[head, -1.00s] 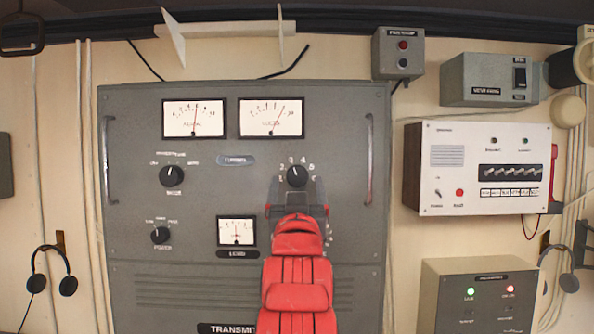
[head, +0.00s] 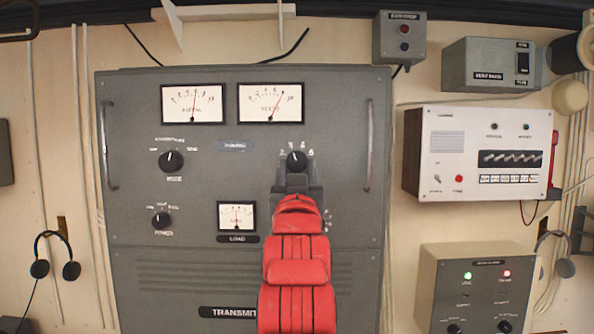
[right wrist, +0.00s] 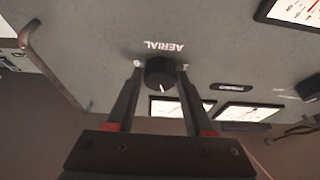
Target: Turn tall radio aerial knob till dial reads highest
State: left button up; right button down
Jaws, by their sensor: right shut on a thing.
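The tall grey radio cabinet (head: 160,240) stands in front of me, marked as a transmitter. Its black aerial knob (head: 296,160) has numbers around it and shows in the right wrist view (right wrist: 161,73) beside the upside-down word AERIAL. My right gripper (head: 296,180) has its fingers on both sides of the knob and is shut on it. The knob's white mark points about straight up. The left dial (head: 193,104) has its needle just right of the middle; the right dial (head: 271,103) has its needle leaning right. My left gripper is out of view.
A small load meter (head: 237,215), a mode knob (head: 171,161) and a power knob (head: 161,221) are left of my right arm. Handles (head: 369,145) run down both sides of the panel. A white-faced unit (head: 478,155) and a grey box (head: 472,288) are at the right.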

jog(key=shift+s+a+f+m+h+b, duration=0.1)
jog(key=shift+m+h+b, duration=0.4)
jog(key=shift+m+b, duration=0.65)
jog(key=shift+a+f+m+h+b, duration=0.1)
jog(key=shift+m+h+b, duration=0.55)
jog(key=shift+b, duration=0.8)
jog(key=shift+m+h+b, duration=0.25)
jog(key=shift+m+b, duration=0.15)
jog(key=shift+m, duration=0.3)
jog(key=shift+a+r+m+g+h+b, duration=0.15)
jog(key=shift+m+g+h+b, duration=0.3)
jog(key=shift+m, duration=0.65)
jog(key=shift+r+m+h, duration=0.2)
jog(key=shift+m+h, duration=0.25)
jog(key=shift+m, duration=0.45)
jog(key=shift+m+g+h, duration=0.25)
jog(key=shift+m+h, duration=0.05)
jog(key=shift+m, duration=0.7)
jog(key=shift+c, duration=1.4)
grip_release()
